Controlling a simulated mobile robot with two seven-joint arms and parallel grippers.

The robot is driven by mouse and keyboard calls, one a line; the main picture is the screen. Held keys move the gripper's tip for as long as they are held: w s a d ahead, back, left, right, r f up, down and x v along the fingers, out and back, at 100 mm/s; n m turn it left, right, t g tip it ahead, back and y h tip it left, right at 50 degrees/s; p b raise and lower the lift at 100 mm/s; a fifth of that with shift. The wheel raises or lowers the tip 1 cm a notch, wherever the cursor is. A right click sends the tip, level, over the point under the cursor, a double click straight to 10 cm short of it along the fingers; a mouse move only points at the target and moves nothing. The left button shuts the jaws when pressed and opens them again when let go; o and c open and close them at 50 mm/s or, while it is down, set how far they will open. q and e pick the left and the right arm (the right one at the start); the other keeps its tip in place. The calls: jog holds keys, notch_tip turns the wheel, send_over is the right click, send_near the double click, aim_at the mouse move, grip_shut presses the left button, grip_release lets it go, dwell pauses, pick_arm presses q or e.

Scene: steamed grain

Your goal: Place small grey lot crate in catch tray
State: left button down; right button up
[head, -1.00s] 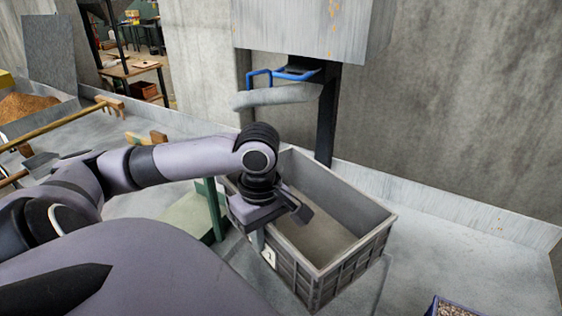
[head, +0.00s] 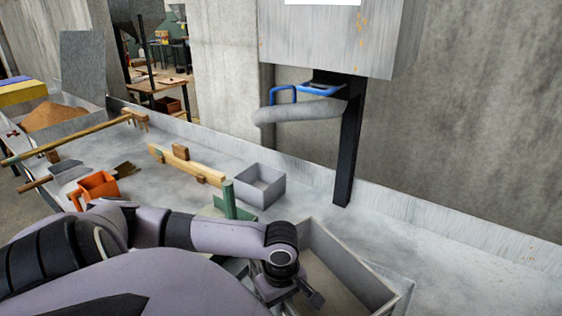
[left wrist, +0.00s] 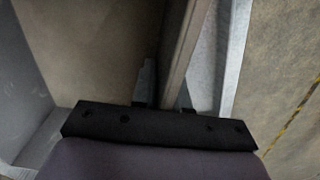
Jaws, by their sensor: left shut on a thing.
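The open grey crate (head: 345,268), which looks like the lot crate, is at the lower right of the head view, partly cut off. My left gripper (head: 312,297) is shut on its near wall. The left wrist view (left wrist: 165,95) shows that wall (left wrist: 183,45) between the two fingers. A flat light-grey surface with a raised rim (left wrist: 236,50), perhaps the catch tray, lies beside and below the wall. I cannot tell whether the crate rests on it or hangs just above. My right gripper is not in view.
A smaller open grey box (head: 260,186) stands behind the crate. A green post (head: 229,200) is close to my left forearm. A wooden piece (head: 187,163), an orange object (head: 97,188) and long-handled tools lie left. A dark post (head: 348,150) rises behind. The bench at right is clear.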

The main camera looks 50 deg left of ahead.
pick_arm(q)
jog(key=shift+f, duration=0.1)
jog(key=c, duration=1.1)
grip_release()
jog(key=shift+f, duration=0.1)
jog(key=shift+r, duration=0.25)
notch_tip(320, 180, up, 12)
jog(key=shift+f+p, duration=0.1)
jog(key=shift+p, duration=0.75)
